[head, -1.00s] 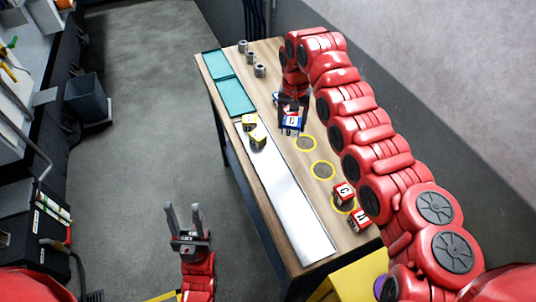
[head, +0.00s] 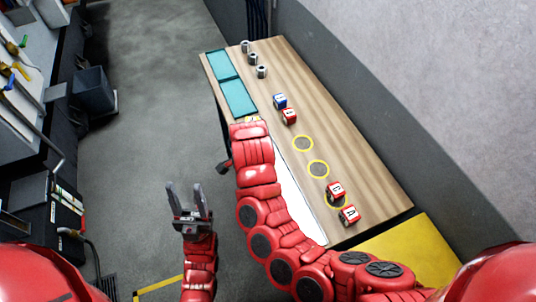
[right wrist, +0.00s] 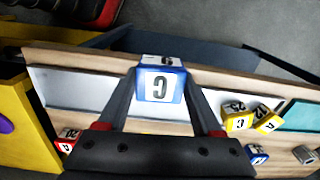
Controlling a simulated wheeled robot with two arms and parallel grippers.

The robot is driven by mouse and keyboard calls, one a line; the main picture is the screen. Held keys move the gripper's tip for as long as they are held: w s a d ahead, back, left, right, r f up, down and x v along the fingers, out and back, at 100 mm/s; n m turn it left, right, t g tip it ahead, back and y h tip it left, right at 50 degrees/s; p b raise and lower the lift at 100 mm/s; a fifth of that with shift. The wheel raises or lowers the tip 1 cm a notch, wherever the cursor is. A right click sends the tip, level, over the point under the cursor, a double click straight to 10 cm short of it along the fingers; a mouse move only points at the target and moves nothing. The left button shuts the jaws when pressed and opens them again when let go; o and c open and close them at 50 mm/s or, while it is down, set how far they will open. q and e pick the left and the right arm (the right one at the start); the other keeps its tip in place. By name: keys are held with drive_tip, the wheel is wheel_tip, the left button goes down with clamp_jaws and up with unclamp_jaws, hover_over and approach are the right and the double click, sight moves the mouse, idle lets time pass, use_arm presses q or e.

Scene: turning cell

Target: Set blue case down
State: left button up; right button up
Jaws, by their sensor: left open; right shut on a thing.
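My right gripper (right wrist: 160,92) is shut on a blue case (right wrist: 160,87) with a white lettered face, as the right wrist view shows. The pale metal strip of the table lies behind the case in that view; how high the case is held I cannot tell. In the head view my own right arm hides this gripper and case. Another blue case (head: 280,101) stands on the table beside a red case (head: 289,116). Two yellow cases (right wrist: 238,121) (right wrist: 268,122) rest by the strip's end. My left gripper (head: 189,208) is open and empty, off the table's left side.
The wooden table (head: 365,160) carries yellow rings (head: 303,143) (head: 318,168), with two red cases (head: 335,189) (head: 349,215) near its front. Teal trays (head: 239,97) and several grey cylinders (head: 261,72) are at the far end. A grey wall borders the right side.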

drive_tip(key=shift+s+d, duration=0.2)
drive_tip(key=shift+s, duration=0.35)
drive_tip(key=shift+d+f+m, duration=0.15)
drive_tip(key=shift+f+m, duration=0.05)
drive_tip(key=shift+m, duration=0.1)
drive_tip(key=w, duration=0.1)
drive_tip(key=w+d+b, duration=0.1)
drive_tip(key=w, duration=0.1)
drive_tip(key=w+f, duration=0.1)
drive_tip(key=w, duration=0.1)
drive_tip(key=shift+d, duration=0.4)
drive_tip(key=w+b, duration=0.2)
drive_tip(key=w+d+b, duration=0.1)
drive_tip(key=w+b, duration=0.2)
drive_tip(key=w+f+b, duration=0.1)
drive_tip(key=w+b, duration=0.1)
drive_tip(key=shift+w+d+b, duration=0.35)
drive_tip(key=shift+w+d, duration=0.05)
drive_tip(key=shift+w+d+r+p, duration=0.15)
drive_tip(key=shift+w+r+p, duration=0.2)
drive_tip(key=shift+p, duration=0.1)
drive_tip(key=shift+w+f, duration=0.15)
drive_tip(key=shift+w, duration=0.2)
drive_tip(key=shift+w+d, duration=0.2)
drive_tip(key=shift+w, duration=0.1)
